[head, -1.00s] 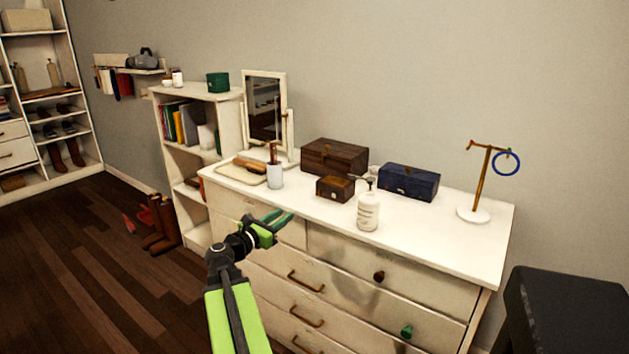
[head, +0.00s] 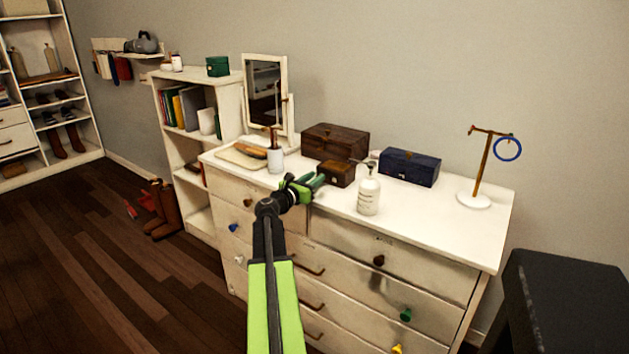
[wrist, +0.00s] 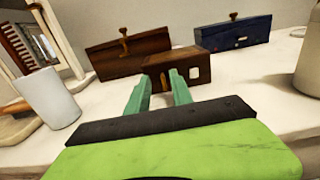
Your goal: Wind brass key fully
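A small brown wooden box (head: 336,173) stands on the white dresser, and its front faces me in the wrist view (wrist: 192,64). A small upright brass-coloured piece, which looks like the brass key (wrist: 174,78), is on the box's front. In the head view the key is too small to make out. My gripper (wrist: 161,84) is open, its two green fingers apart with nothing held between them. The fingertips point at the box's front, close to the key, which shows between them near the right finger. In the head view my gripper (head: 314,182) is just in front of the box.
A larger dark wooden box (head: 334,142) stands behind the small one, and a blue box (head: 409,167) is to its right. A white pump bottle (head: 369,192) stands close on the right. A white cup (head: 276,160) is on the left. The dresser's right part is mostly clear.

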